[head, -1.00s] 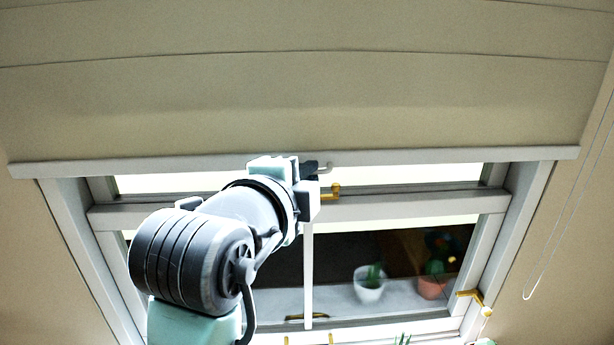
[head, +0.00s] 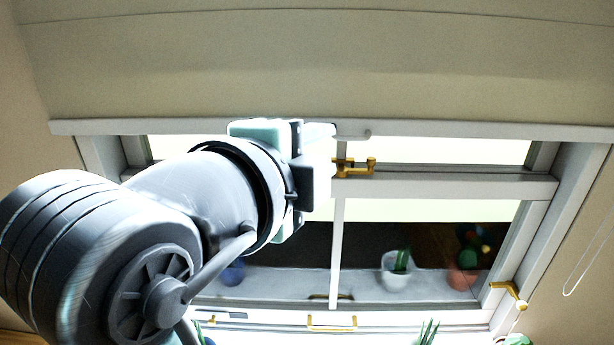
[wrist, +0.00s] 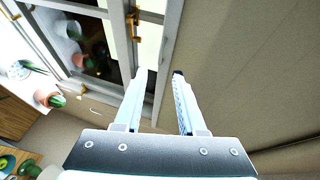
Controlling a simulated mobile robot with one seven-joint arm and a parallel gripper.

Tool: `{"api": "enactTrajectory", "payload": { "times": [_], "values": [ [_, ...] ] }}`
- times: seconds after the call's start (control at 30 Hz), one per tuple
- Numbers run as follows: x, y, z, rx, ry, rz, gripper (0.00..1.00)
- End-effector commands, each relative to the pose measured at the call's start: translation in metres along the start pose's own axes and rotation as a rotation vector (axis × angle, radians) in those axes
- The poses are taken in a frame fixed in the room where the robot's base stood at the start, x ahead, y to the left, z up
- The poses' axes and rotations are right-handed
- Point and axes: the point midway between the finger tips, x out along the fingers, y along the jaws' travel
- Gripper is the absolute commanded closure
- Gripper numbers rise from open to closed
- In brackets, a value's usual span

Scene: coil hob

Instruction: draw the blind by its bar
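The beige blind (head: 420,70) hangs across the top of the window, with a pale bar (head: 490,129) along its lower edge. A small grey handle (head: 353,134) sits on the bar near its middle. My gripper (head: 325,132) is at the bar, just left of the handle. In the wrist view, my gripper (wrist: 159,74) is open, its two fingers apart, with the pale bar (wrist: 170,52) running between and beyond them. The blind fabric (wrist: 235,70) lies to their right. I cannot tell whether a finger touches the bar. My wrist hides part of the bar in the head view.
The white window frame (head: 440,189) lies below the bar, with a brass latch (head: 353,167) close under my gripper. A white pot (head: 397,272) and other pots stand behind the glass. A cord loop (head: 585,262) hangs at the right.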

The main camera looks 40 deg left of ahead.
Motion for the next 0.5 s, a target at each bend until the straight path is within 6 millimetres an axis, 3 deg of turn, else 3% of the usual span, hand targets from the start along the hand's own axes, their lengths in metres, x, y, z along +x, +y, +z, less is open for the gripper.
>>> {"api": "enactTrajectory", "payload": {
  "times": [0.2, 0.5],
  "values": [
    [-0.037, 0.000, 0.001, 0.000, -0.001, -0.004, 0.60],
    [-0.050, 0.000, 0.000, -0.002, 0.000, 0.001, 0.60]
  ]
}}
